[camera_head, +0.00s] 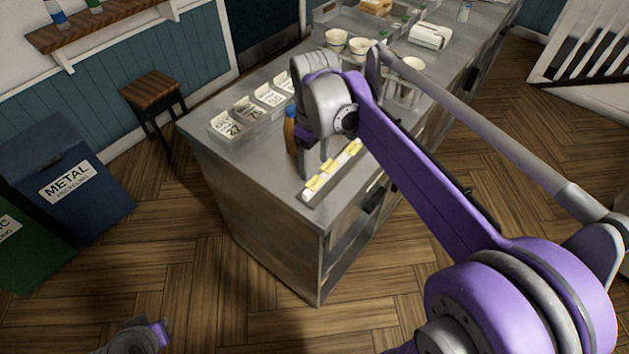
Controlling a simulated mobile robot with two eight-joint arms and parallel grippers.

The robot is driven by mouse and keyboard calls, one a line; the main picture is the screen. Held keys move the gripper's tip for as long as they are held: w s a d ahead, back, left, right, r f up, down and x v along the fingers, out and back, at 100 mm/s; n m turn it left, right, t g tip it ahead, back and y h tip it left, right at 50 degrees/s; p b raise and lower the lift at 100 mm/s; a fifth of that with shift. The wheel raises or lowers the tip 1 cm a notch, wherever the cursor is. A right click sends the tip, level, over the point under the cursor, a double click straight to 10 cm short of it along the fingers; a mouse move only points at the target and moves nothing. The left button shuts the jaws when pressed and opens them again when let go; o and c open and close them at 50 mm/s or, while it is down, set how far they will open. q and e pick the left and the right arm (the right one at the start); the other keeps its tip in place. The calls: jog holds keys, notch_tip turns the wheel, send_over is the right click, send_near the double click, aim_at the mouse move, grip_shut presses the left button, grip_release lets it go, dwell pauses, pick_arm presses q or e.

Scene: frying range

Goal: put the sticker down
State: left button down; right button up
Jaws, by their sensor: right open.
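Several yellow stickers (328,175) sit in a row on a white strip along the counter's near edge, at the middle of the view. I cannot tell any one sticker apart from the others. My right gripper (309,167) is over the counter just left of the strip, pointing down, its jaws open. No sticker shows between its fingers, but the arm hides part of the area. My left gripper (150,340) is low at the bottom left, away from the counter and partly cut off. Its jaws are not clear.
An amber bottle with a blue cap (291,130) stands right beside my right gripper. Numbered cards (227,127) lie in a tray to its left. Bowls (336,40) and a white box (430,36) stand farther back. Bins (68,180) and a stool (153,90) are at left.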

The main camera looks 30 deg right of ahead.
aim_at(315, 183)
jog(key=shift+w+d+f, duration=0.1)
jog(key=shift+w+f, duration=0.1)
jog(key=shift+f, duration=0.5)
jog(key=shift+d+f, duration=0.1)
jog(key=shift+f, duration=2.05)
jog(key=shift+f, duration=0.1)
grip_shut()
